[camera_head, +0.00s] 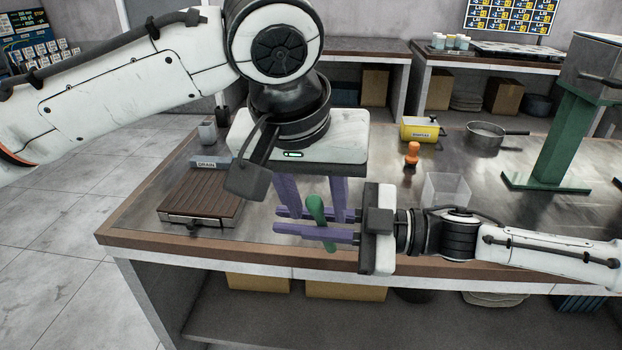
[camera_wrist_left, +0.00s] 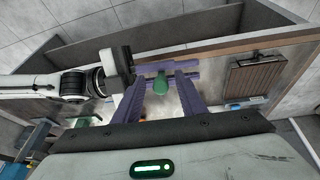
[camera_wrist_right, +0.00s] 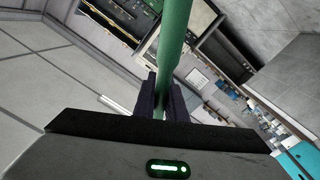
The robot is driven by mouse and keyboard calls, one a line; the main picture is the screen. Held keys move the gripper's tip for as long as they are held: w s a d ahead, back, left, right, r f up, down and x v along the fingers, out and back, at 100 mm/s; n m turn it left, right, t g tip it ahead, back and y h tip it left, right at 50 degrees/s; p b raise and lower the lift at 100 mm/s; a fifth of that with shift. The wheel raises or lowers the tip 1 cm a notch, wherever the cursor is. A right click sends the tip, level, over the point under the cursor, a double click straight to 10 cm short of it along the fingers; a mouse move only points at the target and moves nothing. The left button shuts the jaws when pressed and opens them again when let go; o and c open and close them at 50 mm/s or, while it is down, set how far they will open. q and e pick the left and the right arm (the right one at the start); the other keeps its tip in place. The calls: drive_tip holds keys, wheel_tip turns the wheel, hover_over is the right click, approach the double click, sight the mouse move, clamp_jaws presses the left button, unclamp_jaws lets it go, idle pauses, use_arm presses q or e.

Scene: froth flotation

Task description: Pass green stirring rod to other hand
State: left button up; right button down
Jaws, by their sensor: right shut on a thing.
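The green stirring rod (camera_head: 316,210) stands nearly upright, slightly tilted, above the front edge of the bench. My right gripper (camera_head: 277,221) reaches in from the right and is shut on the rod; its purple fingers cross it. In the right wrist view the rod (camera_wrist_right: 175,40) rises from between the fingers. My left gripper (camera_head: 317,217) points down from above, its fingers apart on either side of the rod's upper end. In the left wrist view the rod's rounded top (camera_wrist_left: 160,85) lies between the open fingers, with a gap on both sides.
A brown slatted drain tray (camera_head: 205,190) lies at the bench's left. A clear box (camera_head: 447,188), an orange-handled item (camera_head: 412,154), a yellow box (camera_head: 419,131), a pan (camera_head: 486,134) and a green stand (camera_head: 562,140) stand to the right. The bench's front edge (camera_head: 160,247) runs below the grippers.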

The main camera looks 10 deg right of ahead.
use_arm(q)
drive_tip(key=shift+x, duration=0.9)
clamp_jaws()
use_arm(e)
drive_tip(key=c, duration=1.7)
unclamp_jaws()
drive_tip(key=shift+d, duration=0.15)
